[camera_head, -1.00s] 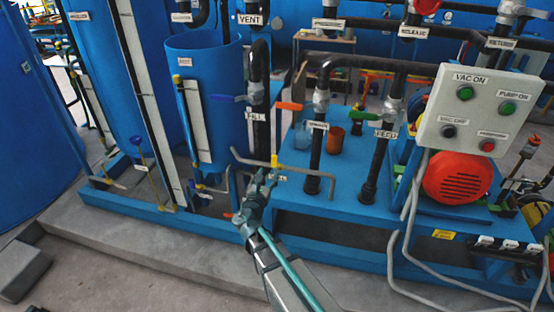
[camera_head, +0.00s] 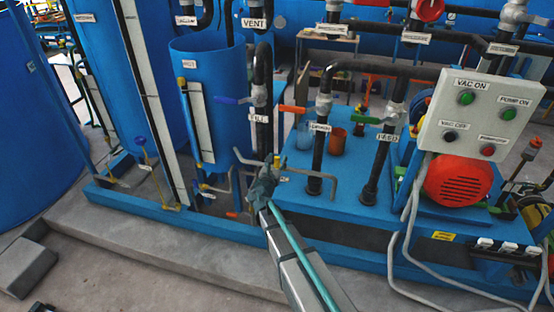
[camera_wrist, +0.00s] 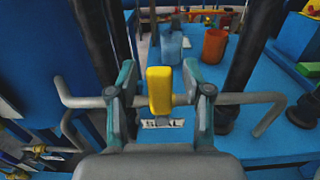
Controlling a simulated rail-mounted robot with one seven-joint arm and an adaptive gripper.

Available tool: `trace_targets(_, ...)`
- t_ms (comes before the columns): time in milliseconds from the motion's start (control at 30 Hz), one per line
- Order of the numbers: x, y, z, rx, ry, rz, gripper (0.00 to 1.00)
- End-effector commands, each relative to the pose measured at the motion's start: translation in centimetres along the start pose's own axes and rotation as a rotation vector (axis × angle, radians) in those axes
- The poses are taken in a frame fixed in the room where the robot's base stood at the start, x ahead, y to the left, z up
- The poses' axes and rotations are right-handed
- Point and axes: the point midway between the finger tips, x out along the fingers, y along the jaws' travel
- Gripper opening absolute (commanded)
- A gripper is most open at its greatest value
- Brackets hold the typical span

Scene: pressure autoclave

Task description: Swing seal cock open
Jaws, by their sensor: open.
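The seal cock's yellow handle (camera_wrist: 160,89) stands upright on a thin grey pipe (camera_wrist: 244,98), with a label partly reading "SEAL" (camera_wrist: 162,123) just below it in the wrist view. My gripper (camera_wrist: 160,84) is open, with one finger on each side of the yellow handle and a visible gap on both sides. In the head view my gripper (camera_head: 270,168) is at the grey pipe, and only a bit of the yellow handle (camera_head: 277,161) shows past the fingers. The valve body under the handle is hidden.
Black vertical pipes stand close by, including the one labelled FILL (camera_head: 263,135) and another to the right (camera_head: 319,150). A blue cup (camera_wrist: 171,46) and an orange cup (camera_wrist: 215,44) stand on the blue deck behind. A grey control box (camera_head: 481,112) is at right.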

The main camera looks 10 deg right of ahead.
Motion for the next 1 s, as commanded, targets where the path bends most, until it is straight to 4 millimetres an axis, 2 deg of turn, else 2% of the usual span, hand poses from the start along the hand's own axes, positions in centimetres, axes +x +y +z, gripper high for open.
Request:
trace_targets(300,0.17,0.00,-0.02,0.000,0.000,0.001,0.48)
trace_targets(600,0.15,0.01,-0.02,0.000,0.000,0.001,0.00)
trace_targets(1000,0.13,-0.08,-0.10,0.007,0.000,0.000,0.00)
